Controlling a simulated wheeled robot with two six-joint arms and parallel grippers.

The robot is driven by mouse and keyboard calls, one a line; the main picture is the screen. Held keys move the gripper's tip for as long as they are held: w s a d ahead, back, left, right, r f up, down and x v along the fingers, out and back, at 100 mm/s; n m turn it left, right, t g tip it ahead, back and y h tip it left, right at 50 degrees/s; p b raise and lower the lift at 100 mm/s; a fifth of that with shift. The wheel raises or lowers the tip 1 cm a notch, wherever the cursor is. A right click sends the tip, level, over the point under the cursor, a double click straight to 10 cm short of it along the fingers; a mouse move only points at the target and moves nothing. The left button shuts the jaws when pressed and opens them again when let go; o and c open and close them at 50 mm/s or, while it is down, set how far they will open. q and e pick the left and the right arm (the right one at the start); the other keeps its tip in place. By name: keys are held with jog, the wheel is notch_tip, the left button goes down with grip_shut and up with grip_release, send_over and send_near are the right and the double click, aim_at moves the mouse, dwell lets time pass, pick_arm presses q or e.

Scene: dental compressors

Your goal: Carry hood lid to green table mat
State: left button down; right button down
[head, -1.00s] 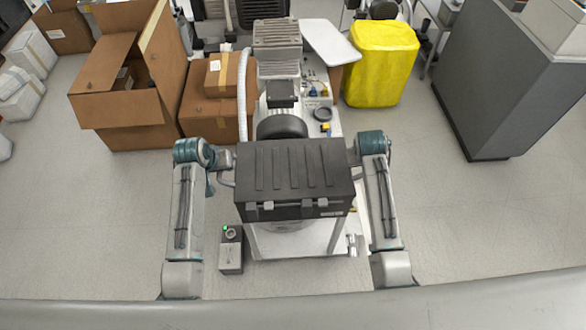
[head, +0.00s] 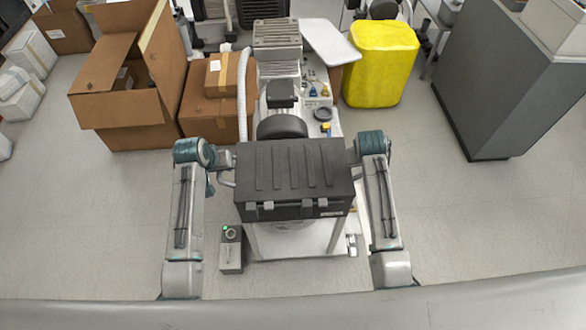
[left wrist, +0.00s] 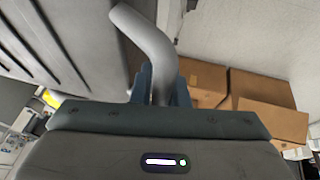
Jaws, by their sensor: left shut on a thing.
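The hood lid (head: 292,168) is a dark grey ribbed cover with latches along its front edge, held level between my two arms. My left gripper (head: 226,168) is at the lid's left side, shut on its grey bent handle. In the left wrist view the fingers (left wrist: 160,88) close around that handle (left wrist: 145,38), with the ribbed lid (left wrist: 60,45) beside it. My right gripper (head: 356,166) is at the lid's right side handle; its fingers are too small and hidden to tell their state. No green table mat shows in either view.
A compressor (head: 282,125) on a white-topped base stands directly beyond and under the lid. Brown cartons (head: 207,117) are at left, a yellow bin (head: 380,65) and grey cabinet (head: 505,85) at right. A small grey box (head: 231,257) lies on the floor.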

pick_arm(q)
jog(key=shift+w+r, duration=0.1)
jog(key=shift+r, duration=0.1)
pick_arm(e)
jog(key=shift+r, duration=0.2)
